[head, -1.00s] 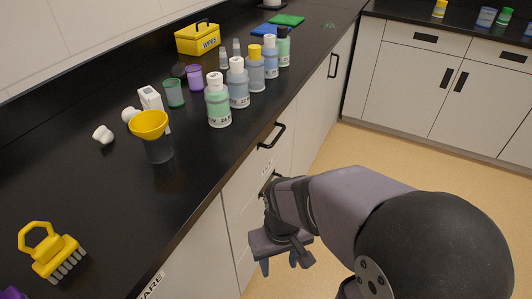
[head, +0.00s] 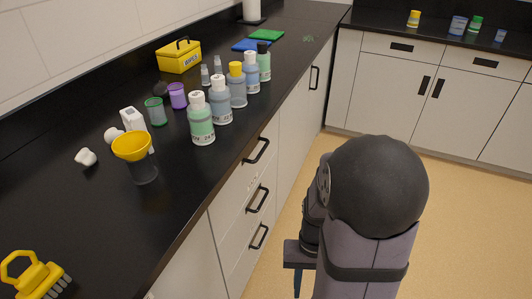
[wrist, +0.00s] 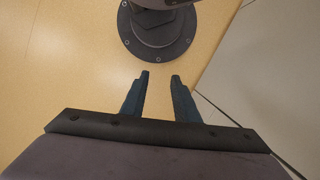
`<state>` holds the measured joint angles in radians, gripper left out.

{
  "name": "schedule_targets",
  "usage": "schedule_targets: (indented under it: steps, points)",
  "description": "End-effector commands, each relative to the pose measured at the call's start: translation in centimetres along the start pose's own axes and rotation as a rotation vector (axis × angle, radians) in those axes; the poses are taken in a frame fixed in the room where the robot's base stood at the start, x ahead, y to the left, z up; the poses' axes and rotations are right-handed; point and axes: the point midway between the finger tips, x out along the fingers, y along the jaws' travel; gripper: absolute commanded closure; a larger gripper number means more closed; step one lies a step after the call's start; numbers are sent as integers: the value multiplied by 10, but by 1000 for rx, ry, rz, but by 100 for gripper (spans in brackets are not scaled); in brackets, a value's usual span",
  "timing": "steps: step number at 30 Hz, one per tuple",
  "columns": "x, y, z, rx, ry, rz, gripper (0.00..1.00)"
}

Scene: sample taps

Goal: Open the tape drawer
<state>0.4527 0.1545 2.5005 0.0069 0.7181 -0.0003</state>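A stack of drawers is in the cabinet under the counter in the head view. Its black bar handles show as a top handle (head: 257,151), a middle handle (head: 258,199) and a bottom handle (head: 260,237). The drawer fronts look flush and shut. Small lettering is on the fronts, but I cannot read which one is the tape drawer. My gripper (wrist: 160,78) is open and empty in the wrist view, with its fingers apart over the floor. In the head view it is low, right of the drawers and clear of the handles, mostly hidden by my arm.
The black counter (head: 215,183) holds several bottles, a yellow funnel (head: 133,146), a yellow brush (head: 35,277) and a yellow wipes box (head: 178,56). More cabinets (head: 430,85) stand along the far wall. The tan floor (head: 455,190) beside the drawers is open.

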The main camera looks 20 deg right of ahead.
Motion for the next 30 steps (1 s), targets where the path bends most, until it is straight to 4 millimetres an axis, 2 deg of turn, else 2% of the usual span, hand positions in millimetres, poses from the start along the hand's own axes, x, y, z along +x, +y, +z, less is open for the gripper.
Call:
schedule_targets:
  steps: [1, 5, 8, 11, 14, 16, 18, 21, 24, 25, 27, 30]
  points:
    - [6, 12, -9, 100, -29, -37, 72]
    - [15, 26, -42, 368, -69, -180, 72]
    - [14, 28, -79, 573, -99, -349, 72]
    - [0, 20, -123, 678, -99, -541, 72]
    - [-30, 3, -171, 690, -58, -739, 72]
    - [-64, -11, -204, 652, -1, -879, 72]
    - [-109, -21, -232, 584, 84, -1016, 72]
    - [-170, -33, -257, 464, 205, -1192, 72]
    - [-216, -43, -261, 328, 306, -1336, 72]
    - [-223, -46, -259, 292, 327, -1364, 72]
    - [-233, -50, -254, 213, 363, -1391, 72]
    - [-235, -52, -249, 142, 396, -1389, 72]
